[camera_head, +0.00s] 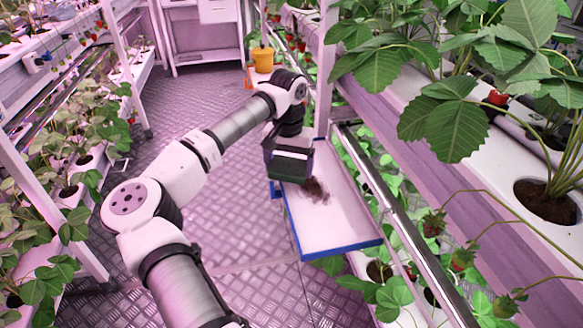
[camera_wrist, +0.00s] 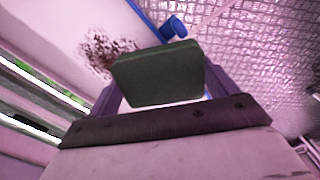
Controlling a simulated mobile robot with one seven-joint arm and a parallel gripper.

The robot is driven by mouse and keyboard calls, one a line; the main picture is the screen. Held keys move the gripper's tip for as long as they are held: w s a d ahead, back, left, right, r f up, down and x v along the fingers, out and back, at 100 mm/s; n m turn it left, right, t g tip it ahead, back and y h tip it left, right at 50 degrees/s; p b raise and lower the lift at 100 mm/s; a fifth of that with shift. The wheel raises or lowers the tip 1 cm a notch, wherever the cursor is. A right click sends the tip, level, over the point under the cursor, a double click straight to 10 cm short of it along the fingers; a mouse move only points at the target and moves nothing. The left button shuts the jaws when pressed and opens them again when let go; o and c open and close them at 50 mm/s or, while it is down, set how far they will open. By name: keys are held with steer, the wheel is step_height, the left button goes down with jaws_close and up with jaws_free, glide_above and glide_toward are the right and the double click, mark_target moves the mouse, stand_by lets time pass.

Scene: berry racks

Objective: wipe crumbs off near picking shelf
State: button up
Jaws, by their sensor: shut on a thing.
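In the wrist view the sponge (camera_wrist: 158,75) sits between the two purple-grey fingers. Dark brown crumbs (camera_head: 318,190) lie in a smeared patch on the shelf, just right of and below the sponge. In the wrist view the crumbs (camera_wrist: 103,50) lie beyond the sponge, to its left, partly hidden by it. I cannot tell whether the sponge touches the shelf.
A metal rail (camera_head: 400,215) and plant racks run along the shelf's right side. A large planter (camera_head: 400,100) stands higher at right. Another plant rack (camera_head: 75,180) is at left. The patterned metal floor (camera_head: 185,100) between racks is clear.

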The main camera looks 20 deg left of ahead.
steer(key=shift+w+a, duration=0.15)
steer(key=shift+w, duration=0.2)
steer(key=p, duration=0.3)
glide_above(327, 177)
steer(key=shift+r, duration=0.35)
stand_by(0.5)
steer(key=shift+a, duration=0.1)
steer(key=shift+r+p, duration=2.1)
steer(key=shift+r, duration=0.9)
step_height(327, 177, up, 3)
steer(key=shift+p, duration=1.2)
